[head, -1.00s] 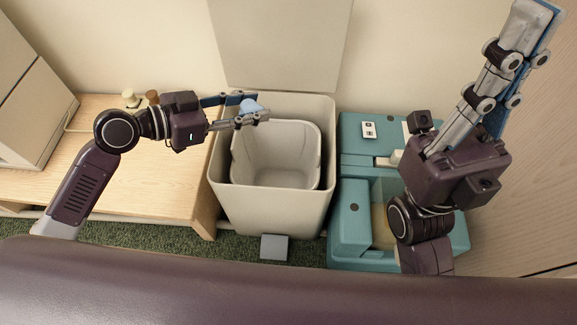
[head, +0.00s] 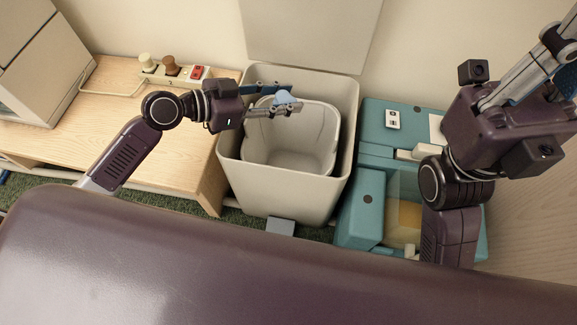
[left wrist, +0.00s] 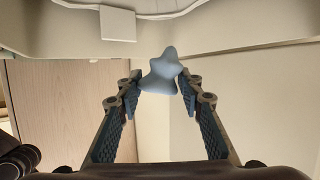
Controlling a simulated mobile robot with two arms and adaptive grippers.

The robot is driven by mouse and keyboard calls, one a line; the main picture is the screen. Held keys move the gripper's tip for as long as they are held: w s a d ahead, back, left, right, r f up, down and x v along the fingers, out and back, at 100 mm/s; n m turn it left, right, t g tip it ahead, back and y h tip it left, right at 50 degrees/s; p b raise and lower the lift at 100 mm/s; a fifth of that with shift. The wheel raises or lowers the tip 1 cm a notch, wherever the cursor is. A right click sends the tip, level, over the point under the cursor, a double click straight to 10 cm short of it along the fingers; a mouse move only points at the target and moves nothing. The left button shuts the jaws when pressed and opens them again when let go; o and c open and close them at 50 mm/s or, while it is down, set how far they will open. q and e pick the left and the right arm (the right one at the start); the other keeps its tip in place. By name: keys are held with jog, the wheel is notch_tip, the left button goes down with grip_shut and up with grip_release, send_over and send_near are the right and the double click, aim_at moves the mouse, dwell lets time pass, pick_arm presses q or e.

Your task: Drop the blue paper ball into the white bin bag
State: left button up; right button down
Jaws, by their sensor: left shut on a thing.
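The blue paper ball (head: 284,98) is a small pale-blue crumpled lump. My left gripper (head: 292,98) is shut on it, with one finger on each side. The left wrist view shows the ball (left wrist: 161,74) between the fingertips. In the head view, the ball and fingers overlap the back part of the open bin. The white bin bag (head: 290,150) appears as a pale, rounded liner inside the bin, with its mouth open and nothing visible in it. My right gripper (head: 560,50) is raised at the upper right, away from the bin; its fingertips are cut off.
The beige bin (head: 235,165) stands with its lid (head: 310,35) up against the wall. A wooden low table (head: 100,110) is at its left, with a small board of knobs (head: 172,70). A teal machine (head: 375,160) stands close at its right.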

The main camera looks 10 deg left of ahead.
pick_arm(q)
jog(key=o, duration=0.8)
jog(key=shift+o, duration=0.2)
jog(key=v, duration=1.2)
